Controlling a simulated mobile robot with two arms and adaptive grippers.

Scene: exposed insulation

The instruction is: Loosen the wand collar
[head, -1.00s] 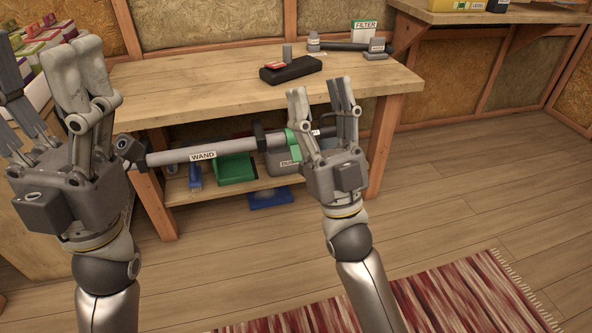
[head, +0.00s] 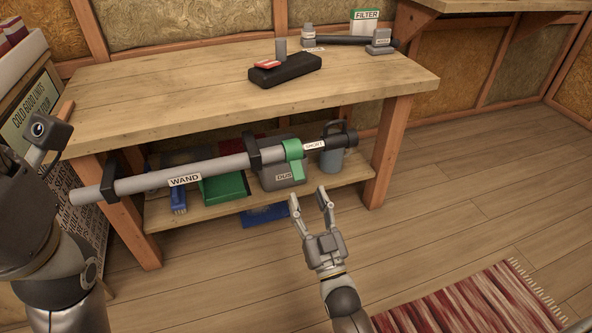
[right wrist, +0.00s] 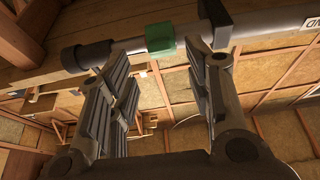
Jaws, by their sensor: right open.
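The wand (head: 220,165), a grey tube labelled WAND, lies across the front of the bench, held by black clamps. Its green collar (head: 293,149) sits around the tube near the right end, with a green tab hanging down and a SHORT label to its right. My right gripper (head: 309,197) is open and empty, below the collar and apart from it. In the right wrist view the collar (right wrist: 160,39) shows beyond the open fingers (right wrist: 160,78), between them. Part of my left gripper (head: 22,215) shows at the left edge; its fingers are out of frame.
The bench (head: 150,75) carries a black case (head: 285,70) and a black tube with grey ends (head: 345,40). Below, the shelf holds a green tray (head: 224,187), a grey bin (head: 280,177) and a blue-grey mug-like item (head: 332,158).

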